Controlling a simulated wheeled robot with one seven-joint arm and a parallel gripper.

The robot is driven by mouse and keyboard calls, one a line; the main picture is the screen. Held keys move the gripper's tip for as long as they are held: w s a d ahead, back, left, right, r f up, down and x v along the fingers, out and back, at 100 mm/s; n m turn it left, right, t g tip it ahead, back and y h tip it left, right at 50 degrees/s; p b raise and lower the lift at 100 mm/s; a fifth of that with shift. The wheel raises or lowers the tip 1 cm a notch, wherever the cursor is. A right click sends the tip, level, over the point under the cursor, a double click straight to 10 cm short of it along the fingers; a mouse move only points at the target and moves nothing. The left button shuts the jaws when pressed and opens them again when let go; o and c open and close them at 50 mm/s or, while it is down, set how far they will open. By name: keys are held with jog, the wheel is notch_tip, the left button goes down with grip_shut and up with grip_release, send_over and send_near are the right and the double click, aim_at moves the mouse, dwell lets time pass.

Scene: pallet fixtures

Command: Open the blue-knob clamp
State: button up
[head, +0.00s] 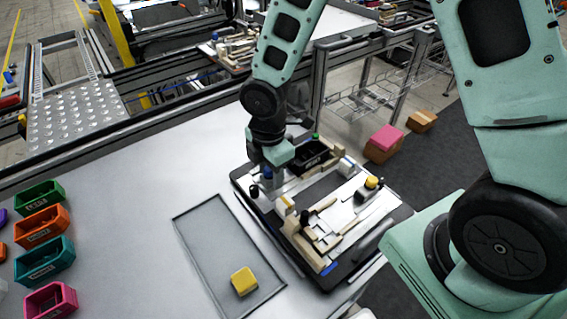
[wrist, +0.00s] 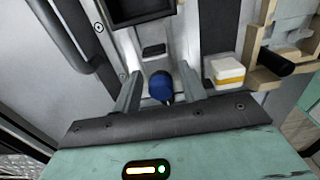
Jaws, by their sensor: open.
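The blue knob (head: 267,172) of the clamp is at the left back part of the pallet fixture (head: 277,222), under my gripper (head: 269,179). In the wrist view, the blue knob (wrist: 161,86) lies between the two grey fingers of my gripper (wrist: 158,78). The fingers are apart, one on each side of the knob, with visible gaps. I cannot tell how deep the fingers reach around it. The clamp's arm below the knob is mostly hidden by the gripper.
The fixture also carries a black bin (head: 310,157), a yellow knob (head: 371,183), a green knob (head: 316,137) and wooden pieces. A grey tray (head: 199,238) holding a yellow block (head: 244,281) lies in front. Coloured bins (head: 42,227) stand at the left. The table between is clear.

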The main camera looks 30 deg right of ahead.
notch_tip(320, 180, up, 8)
jog(key=p, duration=0.7)
jog(key=shift+p, duration=0.35)
dwell(0.6)
